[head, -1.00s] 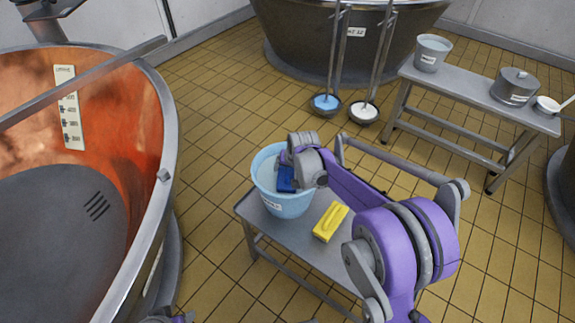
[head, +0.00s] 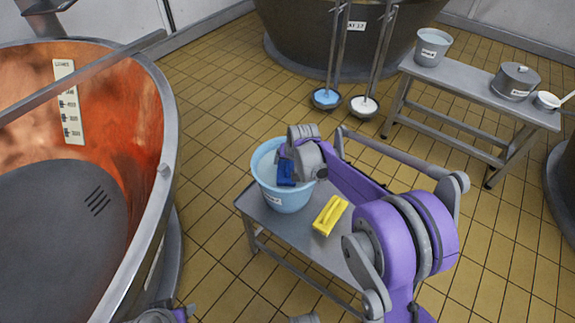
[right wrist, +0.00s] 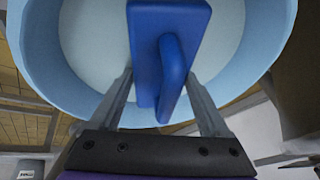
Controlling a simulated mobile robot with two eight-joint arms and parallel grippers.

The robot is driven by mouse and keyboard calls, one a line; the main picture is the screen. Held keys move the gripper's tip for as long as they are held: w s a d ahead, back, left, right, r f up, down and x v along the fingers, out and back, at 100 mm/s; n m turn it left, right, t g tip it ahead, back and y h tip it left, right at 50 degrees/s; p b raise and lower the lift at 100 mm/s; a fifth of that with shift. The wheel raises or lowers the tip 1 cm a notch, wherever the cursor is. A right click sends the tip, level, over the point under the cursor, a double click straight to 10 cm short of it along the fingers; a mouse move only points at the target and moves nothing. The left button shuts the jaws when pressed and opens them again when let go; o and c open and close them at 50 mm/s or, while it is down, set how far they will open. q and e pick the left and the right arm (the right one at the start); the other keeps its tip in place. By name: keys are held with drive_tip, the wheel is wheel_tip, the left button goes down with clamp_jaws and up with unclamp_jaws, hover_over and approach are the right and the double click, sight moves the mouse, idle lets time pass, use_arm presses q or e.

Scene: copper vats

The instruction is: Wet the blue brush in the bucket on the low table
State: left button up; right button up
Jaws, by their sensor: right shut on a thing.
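The light blue bucket (head: 287,201) stands on the low grey table (head: 330,250). The blue brush (head: 286,173) is over or inside the bucket's mouth. My right gripper (head: 291,156) is shut on it, mostly hidden by my wrist. In the right wrist view, the brush (right wrist: 170,45) sits between the two fingers of the right gripper (right wrist: 167,95), with the pale inside of the bucket (right wrist: 275,40) behind it. I cannot tell whether the bristles touch the water. My left gripper's fingers are not seen.
A yellow brush (head: 330,215) lies on the low table, right of the bucket. A large copper vat (head: 150,130) stands close at left. Tiled floor is open between.

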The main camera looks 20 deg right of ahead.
wheel_tip(320, 180, up, 12)
drive_tip(key=p, duration=0.6)
drive_tip(key=shift+f+p, duration=0.2)
drive_tip(key=shift+p, duration=0.2)
idle(0.5)
